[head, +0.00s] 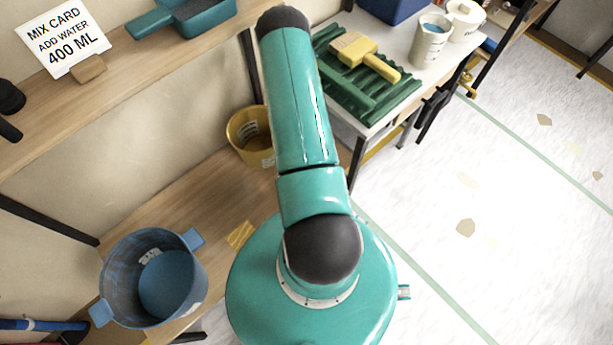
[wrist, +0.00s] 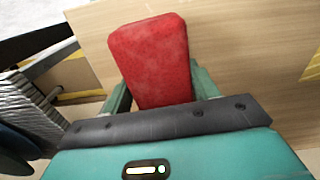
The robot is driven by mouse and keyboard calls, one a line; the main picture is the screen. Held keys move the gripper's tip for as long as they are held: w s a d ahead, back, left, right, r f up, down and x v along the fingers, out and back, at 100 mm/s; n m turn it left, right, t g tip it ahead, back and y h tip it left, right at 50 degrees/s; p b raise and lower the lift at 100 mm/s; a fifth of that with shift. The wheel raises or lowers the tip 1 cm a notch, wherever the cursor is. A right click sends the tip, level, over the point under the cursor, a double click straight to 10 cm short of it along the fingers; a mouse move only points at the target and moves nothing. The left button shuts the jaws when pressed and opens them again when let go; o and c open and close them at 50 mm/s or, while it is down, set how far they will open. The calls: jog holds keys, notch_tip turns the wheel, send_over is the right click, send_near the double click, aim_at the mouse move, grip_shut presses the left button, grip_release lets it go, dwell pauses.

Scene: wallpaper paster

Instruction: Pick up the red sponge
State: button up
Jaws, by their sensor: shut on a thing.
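The red sponge (wrist: 150,55) is a rounded block in the middle of the wrist view. My gripper (wrist: 160,92) is shut on it, with one green finger at each side of the sponge. A pale wooden surface shows behind the sponge; whether the sponge touches it I cannot tell. In the head view neither the sponge nor my gripper shows; my arm fills the middle there.
In the head view, a blue bucket (head: 118,278) stands at the lower left and a yellow bucket (head: 240,130) behind my arm. A side table holds a green ribbed tray (head: 345,92), a brush (head: 362,50) and a measuring cup (head: 428,45). Open floor (head: 520,180) lies right.

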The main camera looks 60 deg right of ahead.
jog(key=s+r, duration=0.2)
jog(key=r, duration=0.1)
jog(key=s+r, duration=0.4)
jog(key=r, duration=0.1)
jog(key=shift+a+r, duration=0.25)
jog(key=shift+r, duration=0.05)
jog(key=s+r, duration=0.3)
jog(key=s, duration=0.5)
jog(key=shift+a+r, duration=0.15)
jog(key=shift+a, duration=0.3)
